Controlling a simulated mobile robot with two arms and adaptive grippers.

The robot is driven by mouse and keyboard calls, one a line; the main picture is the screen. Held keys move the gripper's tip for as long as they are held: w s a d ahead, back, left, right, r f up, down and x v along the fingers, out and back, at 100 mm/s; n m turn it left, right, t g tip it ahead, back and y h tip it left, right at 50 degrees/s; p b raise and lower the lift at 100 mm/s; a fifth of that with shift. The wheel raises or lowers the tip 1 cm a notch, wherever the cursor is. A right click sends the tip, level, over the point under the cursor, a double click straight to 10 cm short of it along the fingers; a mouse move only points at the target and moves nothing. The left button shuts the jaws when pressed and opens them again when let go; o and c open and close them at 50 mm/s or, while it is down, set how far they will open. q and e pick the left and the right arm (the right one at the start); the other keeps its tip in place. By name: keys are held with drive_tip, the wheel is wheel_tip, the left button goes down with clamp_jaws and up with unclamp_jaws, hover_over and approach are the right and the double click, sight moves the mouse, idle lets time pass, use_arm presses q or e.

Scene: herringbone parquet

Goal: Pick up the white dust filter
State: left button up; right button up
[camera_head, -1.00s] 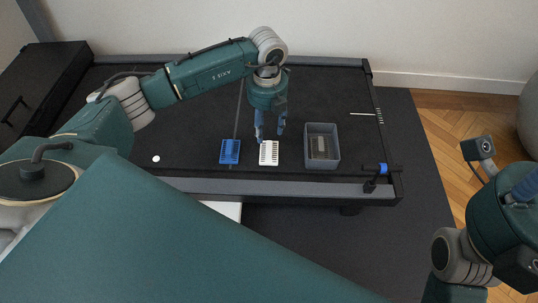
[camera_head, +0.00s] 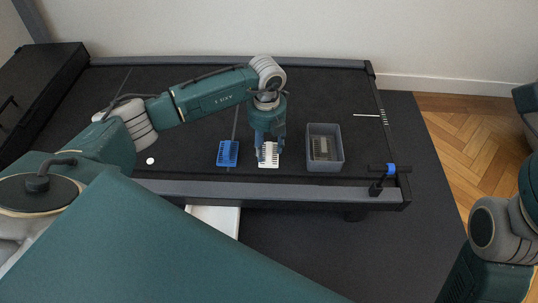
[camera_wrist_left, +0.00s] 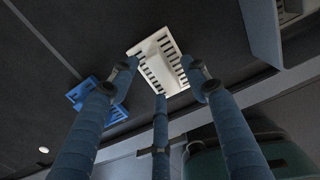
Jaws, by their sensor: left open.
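The white dust filter (camera_head: 268,163) lies on the dark tabletop between a blue slotted part and a grey bin. In the left wrist view it is a white plate (camera_wrist_left: 151,49) with rows of dark slots and a raised middle bar. My left gripper (camera_head: 269,150) points down at the filter, its fingers partly covering it. In the left wrist view the blue fingers (camera_wrist_left: 160,76) are spread apart around the filter, with nothing held. Whether the fingertips touch it cannot be told. My right arm shows at the right edge; its gripper is out of view.
The blue slotted part (camera_head: 228,153) lies close on the left. The grey bin (camera_head: 340,156) on the right has walls and holds a grey slotted part (camera_head: 321,148). A blue-marked clamp-like fixture (camera_head: 389,169) stands at the front right corner. A white disc (camera_head: 150,161) lies left.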

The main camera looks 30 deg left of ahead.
use_arm(q)
drive_tip(key=shift+c, duration=0.5)
clamp_jaws()
